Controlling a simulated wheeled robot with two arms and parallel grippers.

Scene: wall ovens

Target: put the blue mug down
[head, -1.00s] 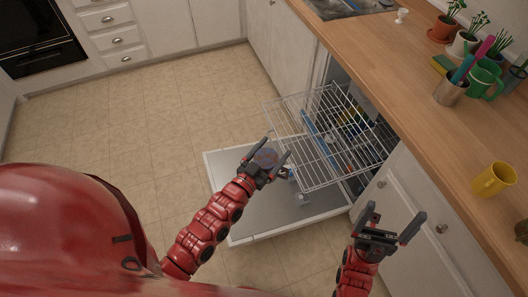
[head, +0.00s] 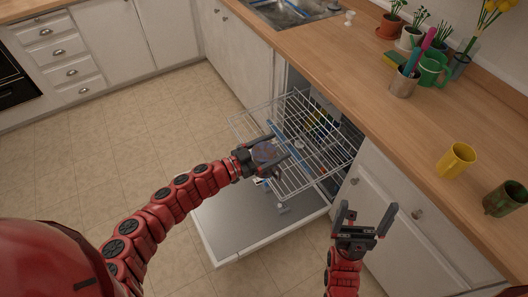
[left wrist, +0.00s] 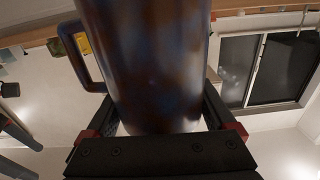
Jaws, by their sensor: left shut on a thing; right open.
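My left gripper (head: 272,155) is shut on the blue mug (head: 264,152), over the pulled-out upper rack (head: 293,112) of the open dishwasher. In the left wrist view the blue mug (left wrist: 150,65) fills the space between the fingers, mottled blue and brown, with its handle to the left. In the head view the mug is small and partly hidden by the fingers. I cannot tell whether it touches the rack. My right gripper (head: 366,221) is open and empty, in front of the cabinet door right of the dishwasher.
The dishwasher door (head: 240,222) lies folded down below the rack. On the wooden counter (head: 400,130) stand a yellow mug (head: 456,160), a dark green mug (head: 505,198), a utensil cup (head: 403,83) and potted plants. The floor to the left is clear.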

